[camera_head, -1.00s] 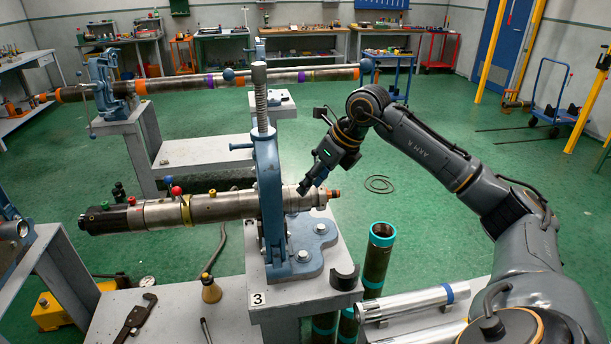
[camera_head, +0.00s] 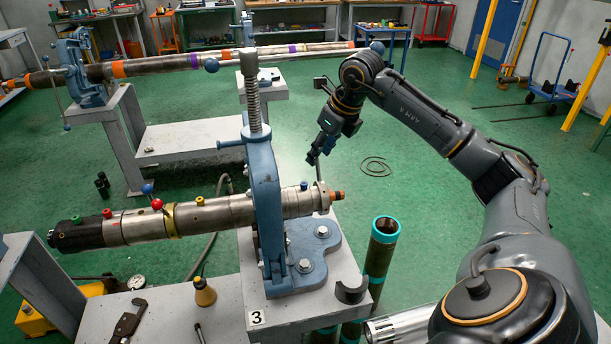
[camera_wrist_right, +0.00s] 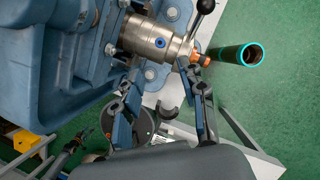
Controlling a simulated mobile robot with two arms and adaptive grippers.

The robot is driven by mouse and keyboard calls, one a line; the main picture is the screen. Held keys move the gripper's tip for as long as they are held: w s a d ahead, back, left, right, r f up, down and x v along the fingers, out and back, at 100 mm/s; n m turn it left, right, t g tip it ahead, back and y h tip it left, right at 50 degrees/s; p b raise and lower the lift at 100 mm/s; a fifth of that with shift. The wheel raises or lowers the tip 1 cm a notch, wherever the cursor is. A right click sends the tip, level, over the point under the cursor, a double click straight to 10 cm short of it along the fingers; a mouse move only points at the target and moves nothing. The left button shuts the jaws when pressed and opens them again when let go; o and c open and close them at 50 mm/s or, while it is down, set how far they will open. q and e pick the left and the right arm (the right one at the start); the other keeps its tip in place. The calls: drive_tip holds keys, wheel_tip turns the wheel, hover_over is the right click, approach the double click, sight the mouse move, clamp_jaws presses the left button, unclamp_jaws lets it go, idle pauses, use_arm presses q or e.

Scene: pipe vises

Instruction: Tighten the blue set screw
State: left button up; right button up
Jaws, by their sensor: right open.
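The blue set screw (camera_head: 304,186) stands on top of the metal pipe tool (camera_head: 230,210), near its copper-tipped right end. It also shows as a small blue disc in the right wrist view (camera_wrist_right: 160,43). The tool lies clamped in the blue vise (camera_head: 265,190) on stand 3. My right gripper (camera_head: 314,159) is open and empty, just beyond the tool's right end in the head view. In the right wrist view its two fingers (camera_wrist_right: 165,78) are spread below the screw, apart from it. My left gripper is out of view.
Red, yellow and green screws (camera_head: 157,204) sit farther left on the tool. A teal-rimmed dark tube (camera_head: 382,245) stands right of the vise. A black half-round rest (camera_head: 352,291) is on the stand's corner. Green floor behind is mostly clear.

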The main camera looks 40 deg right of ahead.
drive_tip(key=p, duration=0.1)
approach(304, 183)
drive_tip(key=f, duration=0.2)
drive_tip(key=x, duration=0.2)
drive_tip(key=p+x, duration=0.1)
drive_tip(key=x, duration=0.1)
drive_tip(key=shift+w+f, duration=0.1)
drive_tip(key=shift+w, duration=0.4)
drive_tip(key=shift+w+f, duration=0.15)
drive_tip(key=shift+f, duration=0.2)
drive_tip(key=shift+w+f, duration=0.1)
drive_tip(key=shift+f, duration=0.25)
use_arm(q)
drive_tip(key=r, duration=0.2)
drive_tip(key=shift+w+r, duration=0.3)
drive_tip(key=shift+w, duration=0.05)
use_arm(e)
drive_tip(key=shift+f, duration=0.1)
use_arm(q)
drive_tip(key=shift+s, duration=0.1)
use_arm(e)
drive_tip(key=shift+c, duration=0.2)
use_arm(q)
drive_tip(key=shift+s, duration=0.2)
use_arm(e)
clamp_jaws()
